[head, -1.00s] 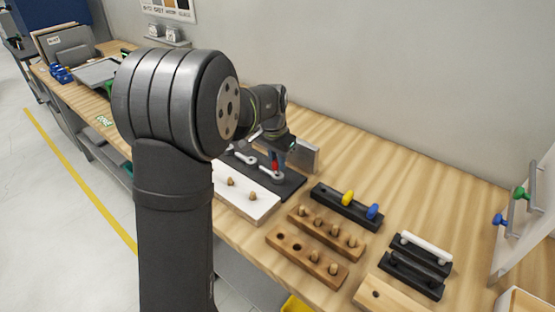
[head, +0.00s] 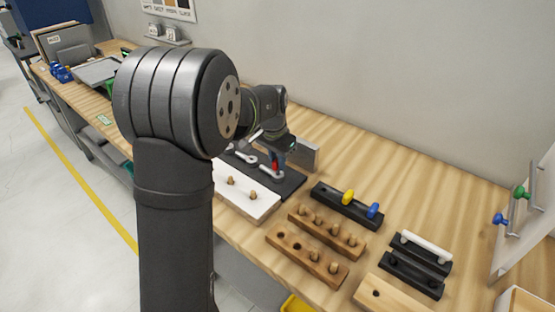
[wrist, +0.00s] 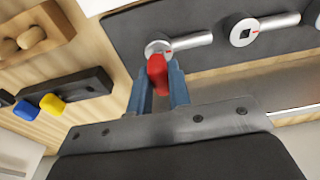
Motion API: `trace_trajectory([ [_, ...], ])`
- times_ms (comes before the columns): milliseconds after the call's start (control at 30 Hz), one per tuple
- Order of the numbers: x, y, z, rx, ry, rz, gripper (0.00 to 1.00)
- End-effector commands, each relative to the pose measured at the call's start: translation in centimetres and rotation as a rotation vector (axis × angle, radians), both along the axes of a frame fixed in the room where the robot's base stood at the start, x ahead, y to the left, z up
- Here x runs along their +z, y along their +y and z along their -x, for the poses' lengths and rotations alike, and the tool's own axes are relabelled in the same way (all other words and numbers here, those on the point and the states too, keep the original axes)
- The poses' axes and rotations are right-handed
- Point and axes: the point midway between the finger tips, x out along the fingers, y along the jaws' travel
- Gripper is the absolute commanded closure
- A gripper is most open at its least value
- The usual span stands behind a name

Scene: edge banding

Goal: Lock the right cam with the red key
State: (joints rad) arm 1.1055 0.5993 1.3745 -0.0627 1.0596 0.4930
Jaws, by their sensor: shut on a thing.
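My gripper (wrist: 158,72) is shut on the red key (wrist: 157,78), held between its two blue fingers. In the head view the red key (head: 275,162) stands above the right end of the dark panel (head: 291,186), below my gripper (head: 279,159). The right cam (wrist: 158,47), a silver disc with a lever, lies at the key's tip in the wrist view. The key overlaps the disc's lower edge there, and I cannot tell whether it is seated. The other cam (wrist: 243,32) has a clear face with a small red mark. It also shows in the head view (head: 246,156).
A white board (head: 246,201) with wooden dowels lies in front of the panel. A black rack (head: 334,205) with yellow and blue keys stands to the right, near wooden dowel blocks (head: 311,255). A grey upright block (head: 305,155) stands behind the panel.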

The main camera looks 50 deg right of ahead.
Motion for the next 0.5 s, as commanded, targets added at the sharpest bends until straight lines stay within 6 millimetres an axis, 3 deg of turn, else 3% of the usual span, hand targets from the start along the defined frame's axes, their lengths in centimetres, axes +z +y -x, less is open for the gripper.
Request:
trace_trajectory([
  [500,-0.44,0.01,0.0,0.0,0.0,0.0,1.0],
])
